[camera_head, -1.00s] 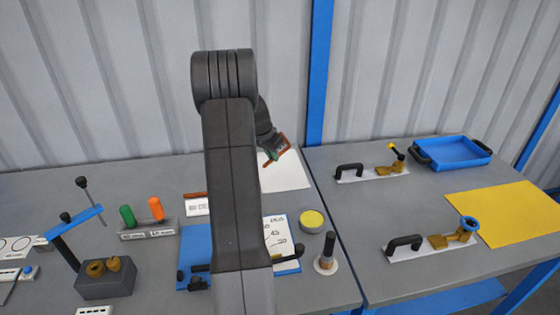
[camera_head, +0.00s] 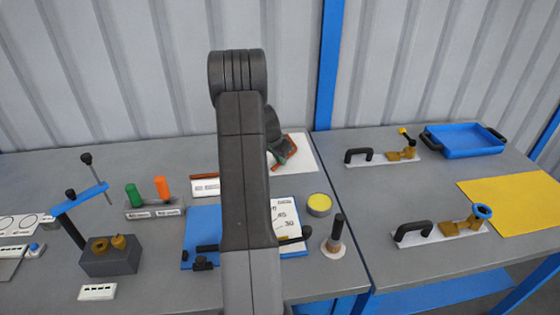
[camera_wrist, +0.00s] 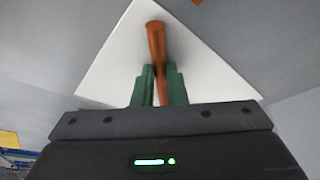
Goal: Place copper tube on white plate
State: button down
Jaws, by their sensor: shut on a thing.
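The copper tube (camera_wrist: 156,45) is held between the green fingers of my gripper (camera_wrist: 158,82) in the wrist view, with one end sticking out past the fingertips. The white plate (camera_wrist: 112,62) is a flat white sheet behind the tube in that view; whether the tube touches it cannot be told. In the head view the plate (camera_head: 304,150) lies at the back of the left table near the wall. My gripper (camera_head: 285,150) is over its left part there, partly hidden by my arm, with the reddish-brown tube beside it.
A yellow-topped round tin (camera_head: 319,204) and a dark-handled tool (camera_head: 336,235) stand in front of the plate. A blue tray (camera_head: 463,141) and a yellow sheet (camera_head: 512,205) lie on the right table. Green and orange pegs (camera_head: 162,188) stand left of my arm.

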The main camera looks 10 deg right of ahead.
jog(key=shift+r, duration=0.1)
jog(key=c, duration=1.9)
grip_release()
jog(key=shift+f, duration=0.2)
jog(key=o, duration=0.4)
jog(key=shift+r, duration=0.1)
jog(key=shift+o, duration=0.2)
jog(key=shift+r, duration=0.25)
jog(key=p+v, duration=0.3)
jog(key=v, duration=0.8)
jog(key=shift+r, duration=0.35)
jog(key=shift+s+a, duration=0.1)
jog(key=shift+s, duration=0.05)
